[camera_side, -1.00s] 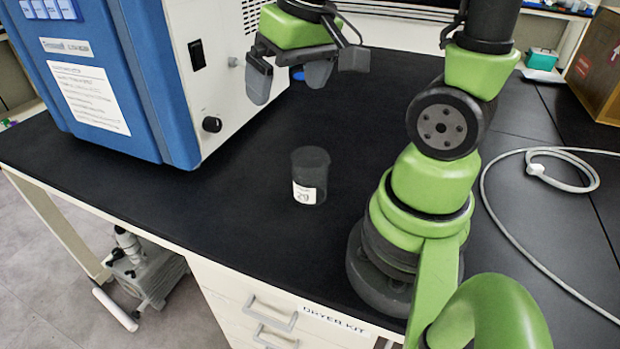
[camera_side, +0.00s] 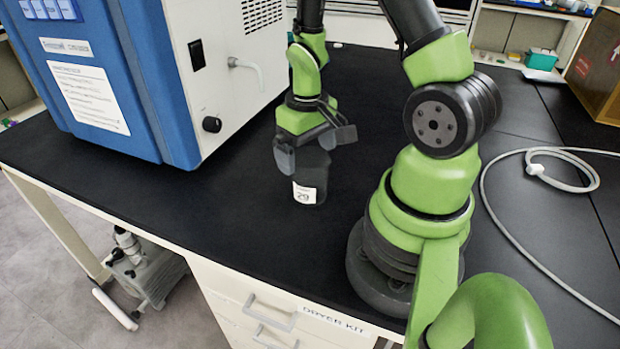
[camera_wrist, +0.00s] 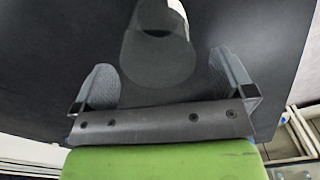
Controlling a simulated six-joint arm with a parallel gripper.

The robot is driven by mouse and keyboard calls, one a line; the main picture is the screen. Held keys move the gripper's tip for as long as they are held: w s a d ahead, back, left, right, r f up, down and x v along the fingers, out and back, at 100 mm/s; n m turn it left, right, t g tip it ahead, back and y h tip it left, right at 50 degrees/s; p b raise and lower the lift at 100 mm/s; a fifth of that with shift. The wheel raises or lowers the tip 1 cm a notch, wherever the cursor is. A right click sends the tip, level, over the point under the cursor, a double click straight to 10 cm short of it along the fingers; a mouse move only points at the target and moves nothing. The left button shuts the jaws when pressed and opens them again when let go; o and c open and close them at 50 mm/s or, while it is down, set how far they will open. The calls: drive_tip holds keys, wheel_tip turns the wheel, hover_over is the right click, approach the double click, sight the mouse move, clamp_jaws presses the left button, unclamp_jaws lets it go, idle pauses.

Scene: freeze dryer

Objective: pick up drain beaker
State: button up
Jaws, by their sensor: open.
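The drain beaker (camera_side: 311,181) is a dark grey, see-through cup with a white label, standing upright on the black bench top. My gripper (camera_side: 310,152) is open, with its fingers at the beaker's upper part in the side view. In the wrist view the beaker (camera_wrist: 158,58) lies ahead of and between the two spread fingers of my gripper (camera_wrist: 165,82). I see a gap between each finger and the beaker there. The fingers partly hide the beaker's rim in the side view.
The blue and white freeze dryer (camera_side: 125,80) stands at the left, with a drain spout (camera_side: 245,68) on its side. A pale hose (camera_side: 565,165) lies coiled at the right. The black bench top (camera_side: 200,225) is clear in front of the beaker.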

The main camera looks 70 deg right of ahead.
drive_tip(key=shift+s+f, duration=0.15)
drive_tip(key=shift+f, duration=0.95)
drive_tip(key=shift+s+f, duration=0.15)
drive_tip(key=shift+f, duration=0.95)
drive_tip(key=c, duration=1)
drive_tip(key=shift+r, duration=0.1)
